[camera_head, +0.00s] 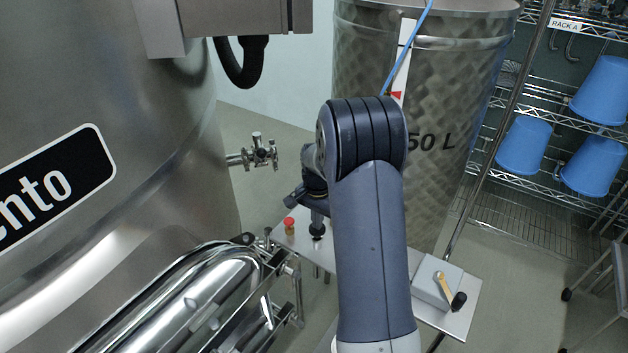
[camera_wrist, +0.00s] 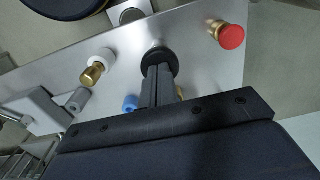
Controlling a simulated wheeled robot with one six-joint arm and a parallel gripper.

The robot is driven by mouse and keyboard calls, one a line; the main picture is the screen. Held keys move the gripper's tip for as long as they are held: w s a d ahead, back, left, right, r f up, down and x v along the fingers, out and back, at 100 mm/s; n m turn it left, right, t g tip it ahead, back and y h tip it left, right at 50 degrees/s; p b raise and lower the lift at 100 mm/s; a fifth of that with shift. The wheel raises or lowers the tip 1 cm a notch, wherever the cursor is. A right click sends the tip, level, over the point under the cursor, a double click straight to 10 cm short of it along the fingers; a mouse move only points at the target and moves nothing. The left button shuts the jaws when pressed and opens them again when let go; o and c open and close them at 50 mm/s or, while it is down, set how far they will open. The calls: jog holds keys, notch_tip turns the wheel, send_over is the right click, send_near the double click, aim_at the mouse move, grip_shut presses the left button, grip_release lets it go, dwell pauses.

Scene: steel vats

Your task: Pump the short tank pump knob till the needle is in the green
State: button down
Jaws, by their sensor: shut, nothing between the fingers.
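A round black knob (camera_wrist: 160,58), which looks like the pump knob, is on a steel panel (camera_wrist: 205,72) in the wrist view. My gripper (camera_wrist: 160,74) is shut and empty, its fingertips over the knob and hiding part of it. I cannot tell whether they touch. In the head view a black knob (camera_head: 317,230) shows on the panel just below my wrist. The arm hides most of the gripper there. No gauge needle or green zone can be made out in either view.
A red knob (camera_wrist: 230,36) and a brass fitting with a white collar (camera_wrist: 96,68) flank the black knob. A blue part (camera_wrist: 130,103) is close by. A large steel vat (camera_head: 110,90) and a 50 L tank (camera_head: 450,90) stand around. A crank box (camera_head: 437,283) sits right.

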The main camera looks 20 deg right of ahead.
jog(key=shift+s+f, duration=0.1)
jog(key=shift+f, duration=0.7)
jog(key=shift+r+p, duration=1.8)
jog(key=shift+r, duration=1.2)
notch_tip(320, 180, up, 6)
jog(key=p, duration=0.4)
